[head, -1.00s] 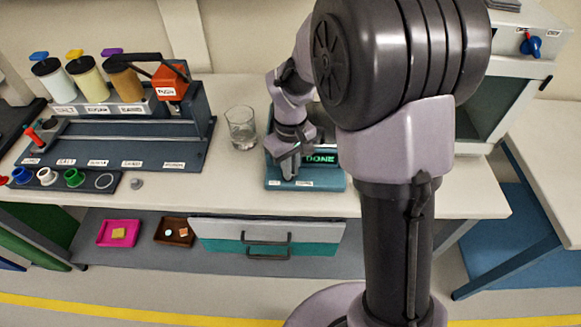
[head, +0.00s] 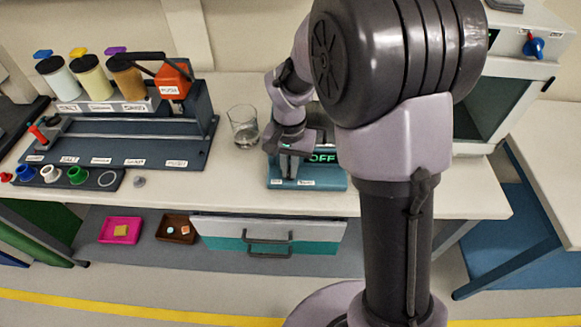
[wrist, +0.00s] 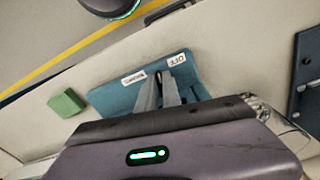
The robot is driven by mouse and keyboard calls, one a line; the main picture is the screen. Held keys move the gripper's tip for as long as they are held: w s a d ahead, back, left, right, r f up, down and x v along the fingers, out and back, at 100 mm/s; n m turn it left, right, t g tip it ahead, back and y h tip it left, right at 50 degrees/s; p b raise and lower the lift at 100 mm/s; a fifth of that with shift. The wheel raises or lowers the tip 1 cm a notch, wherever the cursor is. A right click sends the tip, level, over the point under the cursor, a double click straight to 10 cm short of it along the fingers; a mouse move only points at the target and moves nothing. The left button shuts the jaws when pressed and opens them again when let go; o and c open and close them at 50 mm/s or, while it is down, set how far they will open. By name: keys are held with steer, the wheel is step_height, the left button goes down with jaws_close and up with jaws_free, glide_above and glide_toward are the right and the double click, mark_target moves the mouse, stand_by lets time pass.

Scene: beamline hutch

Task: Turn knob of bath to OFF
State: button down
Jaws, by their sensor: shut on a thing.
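The bath (head: 332,183) is a teal unit near the front edge of the bench. Its display (head: 322,157) reads OFF in green. My gripper (head: 290,173) reaches down to the bath's front, and its fingers are shut on the knob, which they hide. In the wrist view the fingers (wrist: 166,88) stand over the teal panel (wrist: 108,100) between an OFF label (wrist: 177,60) and a second label (wrist: 134,78) too small to read surely. The knob's pointer cannot be seen.
A glass beaker (head: 243,128) stands close to the left of the bath. A green block (wrist: 66,103) lies beside the bath in the wrist view. A rack with jars (head: 92,84) is at the left; a cabinet with a blue knob (head: 534,47) is at the right.

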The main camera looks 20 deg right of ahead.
steer(key=m, duration=0.5)
steer(key=shift+w+a+m+b, duration=0.15)
steer(key=shift+m+b, duration=0.15)
stand_by(0.4)
steer(key=c, duration=1.5)
jaws_free()
step_height(320, 180, up, 18)
steer(key=p, duration=0.7)
steer(key=shift+f, duration=0.25)
